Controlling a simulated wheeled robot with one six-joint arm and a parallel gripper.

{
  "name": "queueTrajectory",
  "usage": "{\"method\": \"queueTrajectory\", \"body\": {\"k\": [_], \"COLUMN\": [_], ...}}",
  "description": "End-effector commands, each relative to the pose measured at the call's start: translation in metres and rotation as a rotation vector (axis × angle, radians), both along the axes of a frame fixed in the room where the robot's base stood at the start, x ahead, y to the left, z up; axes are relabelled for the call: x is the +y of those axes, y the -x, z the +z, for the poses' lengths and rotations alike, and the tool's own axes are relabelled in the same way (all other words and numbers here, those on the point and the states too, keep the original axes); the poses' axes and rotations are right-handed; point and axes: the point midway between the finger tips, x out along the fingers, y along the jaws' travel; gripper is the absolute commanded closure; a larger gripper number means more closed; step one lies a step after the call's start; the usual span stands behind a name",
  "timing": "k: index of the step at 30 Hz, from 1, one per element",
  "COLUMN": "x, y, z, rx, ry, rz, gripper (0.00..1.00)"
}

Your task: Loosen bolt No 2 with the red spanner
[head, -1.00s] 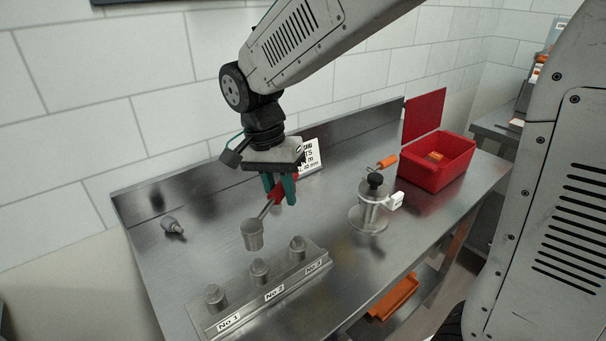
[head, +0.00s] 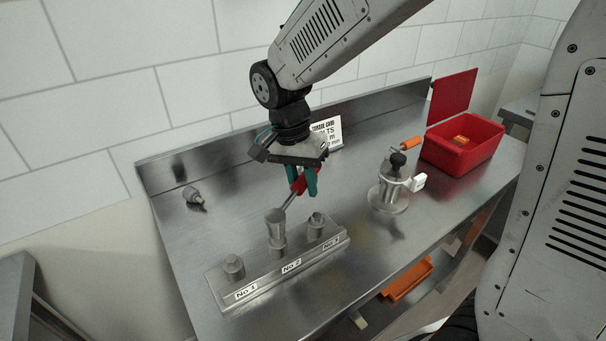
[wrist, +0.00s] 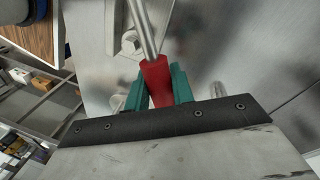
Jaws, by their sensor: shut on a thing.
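My gripper (head: 304,182) has green fingers and is shut on the red handle of the spanner (head: 299,184). The red handle (wrist: 156,77) also shows between the fingers (wrist: 160,88) in the wrist view. The spanner's grey shaft slants down left to a cup-shaped socket head (head: 275,217). The head is at the top of bolt No 2 (head: 278,247) in the head view, upright and hiding the bolt's top. I cannot tell how far it is seated. Bolts No 1 (head: 233,267) and No 3 (head: 316,225) stand on either side on the labelled metal block (head: 262,281).
A metal fixture (head: 391,186) with a black knob and white tag stands to the right. Behind it are an orange-handled tool (head: 411,144) and an open red box (head: 487,142). A grey fitting (head: 194,196) lies at left. An orange tray (head: 408,279) is below.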

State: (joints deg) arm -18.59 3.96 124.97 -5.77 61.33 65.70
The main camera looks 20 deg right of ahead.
Motion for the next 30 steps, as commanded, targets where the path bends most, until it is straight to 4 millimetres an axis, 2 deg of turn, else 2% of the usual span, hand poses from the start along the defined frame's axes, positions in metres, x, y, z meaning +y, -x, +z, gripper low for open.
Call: {"method": "queueTrajectory", "body": {"k": [17,30], "x": [0.000,0.000], "y": [0.000,0.000], "z": [-0.002,-0.016], "rx": [-0.001,0.000], "ry": [-0.001,0.000], "rz": [0.000,0.000], "gripper": [1.00,1.00]}}
